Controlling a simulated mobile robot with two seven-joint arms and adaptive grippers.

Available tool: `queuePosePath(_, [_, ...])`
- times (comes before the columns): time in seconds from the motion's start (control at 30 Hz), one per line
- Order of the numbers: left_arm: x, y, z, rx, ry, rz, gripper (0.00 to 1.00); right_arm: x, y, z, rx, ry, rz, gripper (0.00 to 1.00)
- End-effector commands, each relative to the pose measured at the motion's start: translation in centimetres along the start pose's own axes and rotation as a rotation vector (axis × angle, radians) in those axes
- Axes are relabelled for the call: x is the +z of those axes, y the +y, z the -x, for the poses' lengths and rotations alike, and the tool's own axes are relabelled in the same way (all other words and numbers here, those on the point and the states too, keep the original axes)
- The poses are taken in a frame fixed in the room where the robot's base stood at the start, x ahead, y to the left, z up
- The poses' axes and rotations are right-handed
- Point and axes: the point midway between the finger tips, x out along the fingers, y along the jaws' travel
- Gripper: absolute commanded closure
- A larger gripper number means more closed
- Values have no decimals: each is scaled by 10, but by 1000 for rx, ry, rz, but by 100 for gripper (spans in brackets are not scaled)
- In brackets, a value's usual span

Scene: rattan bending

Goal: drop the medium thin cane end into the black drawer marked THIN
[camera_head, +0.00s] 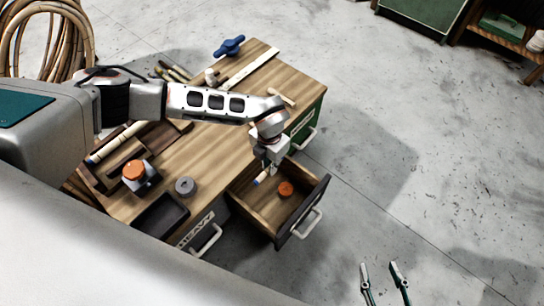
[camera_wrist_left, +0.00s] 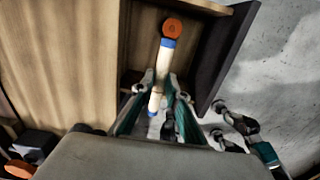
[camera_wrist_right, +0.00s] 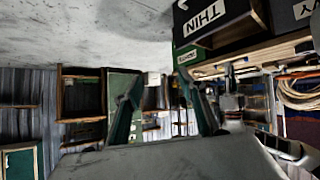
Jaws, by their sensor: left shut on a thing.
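The medium thin cane end (camera_head: 260,180) is a short pale piece with a blue band. My left gripper (camera_head: 270,164) is shut on it above the open drawer (camera_head: 245,206), inside the drawer's outline as seen from the head. In the left wrist view the cane end (camera_wrist_left: 163,72) sits between the fingertips of my left gripper (camera_wrist_left: 162,82), its blue-banded end pointing into the drawer. The drawer's black front shows the THIN label (camera_wrist_right: 203,18) in the right wrist view. My right gripper (camera_head: 381,268) is open and empty over the floor, away from the bench.
An orange round piece (camera_head: 286,188) lies in the open drawer. The closed HEAVY drawer (camera_head: 200,236) is beside it, and a green drawer (camera_head: 304,124) is on the other side. A blue clamp knob (camera_head: 229,46), a grey disc (camera_head: 186,186) and wooden trays (camera_head: 112,172) are on the bench.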

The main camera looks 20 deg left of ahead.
Motion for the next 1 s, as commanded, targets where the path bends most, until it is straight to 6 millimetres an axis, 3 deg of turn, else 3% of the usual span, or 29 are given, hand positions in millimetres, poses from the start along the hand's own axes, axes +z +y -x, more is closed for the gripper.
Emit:
queuePosePath(0.03, [-4,-1,-13,-4,10,0,98,0,-4,-2,-8,5,-11,60])
queuePosePath(0.17, [-2,0,-20,-2,6,1,98,-15,-12,-6,-22,44,-36,60])
queuePosePath(0.57, [1,1,-20,1,-3,1,98,-31,-14,-7,-23,76,-48,60])
queuePosePath(0.6, [1,1,-20,1,-3,1,81,-31,-14,-7,-23,76,-48,60])
queuePosePath(0.67, [1,1,-20,1,-3,2,67,-31,-13,-7,-23,75,-48,60])
queuePosePath(1.0, [1,1,-20,1,-2,1,67,-23,-14,-5,-20,59,-54,60])
